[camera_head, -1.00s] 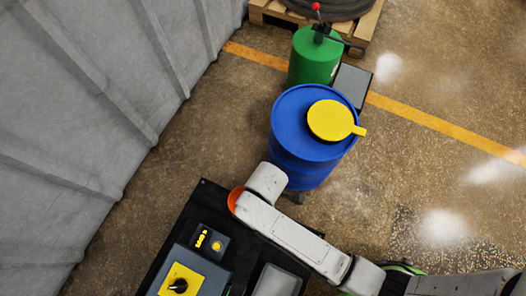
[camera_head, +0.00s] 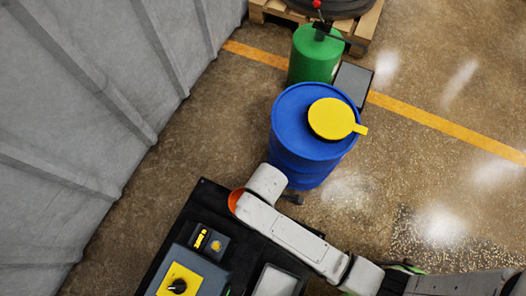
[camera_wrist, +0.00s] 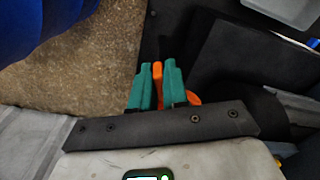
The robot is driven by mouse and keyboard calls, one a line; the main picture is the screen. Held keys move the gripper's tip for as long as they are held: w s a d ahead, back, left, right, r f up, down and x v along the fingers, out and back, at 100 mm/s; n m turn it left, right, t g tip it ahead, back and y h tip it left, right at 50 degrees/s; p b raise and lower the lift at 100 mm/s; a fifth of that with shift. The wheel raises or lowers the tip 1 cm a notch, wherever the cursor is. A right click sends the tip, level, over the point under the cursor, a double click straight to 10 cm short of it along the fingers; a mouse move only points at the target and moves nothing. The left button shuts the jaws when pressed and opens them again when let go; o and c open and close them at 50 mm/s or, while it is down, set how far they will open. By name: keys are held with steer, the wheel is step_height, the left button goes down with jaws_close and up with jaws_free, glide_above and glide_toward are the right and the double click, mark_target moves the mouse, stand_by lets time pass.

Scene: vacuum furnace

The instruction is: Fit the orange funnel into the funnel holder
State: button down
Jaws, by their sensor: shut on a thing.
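My gripper (camera_wrist: 157,88) shows in the wrist view with its teal fingers closed on a thin orange part of the orange funnel (camera_wrist: 157,72). More orange shows beside the right finger, and the rest of the funnel is hidden by the fingers and the dark bracket. In the head view, a curved orange edge (camera_head: 235,200) shows at the end of my arm, over the black bench top; my arm hides the fingers there. I cannot pick out the funnel holder with certainty in either view.
A blue drum (camera_head: 300,160) with a yellow lid-like piece (camera_head: 331,118) stands just beyond my arm's end. A control box with a yellow panel (camera_head: 180,280) and a grey tray (camera_head: 277,281) are on the black bench (camera_head: 205,190). A green canister (camera_head: 315,58) stands behind the drum.

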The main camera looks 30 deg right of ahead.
steer(key=shift+f, duration=0.25)
steer(key=c, duration=1.1)
jaws_free()
steer(key=shift+o, duration=0.2)
steer(key=r+p, duration=0.2)
steer(key=r, duration=0.3)
steer(key=r+p, duration=0.2)
steer(key=r, duration=0.3)
steer(key=shift+d+r+p, duration=0.2)
steer(key=shift+r+p, duration=0.2)
steer(key=shift+s, duration=0.1)
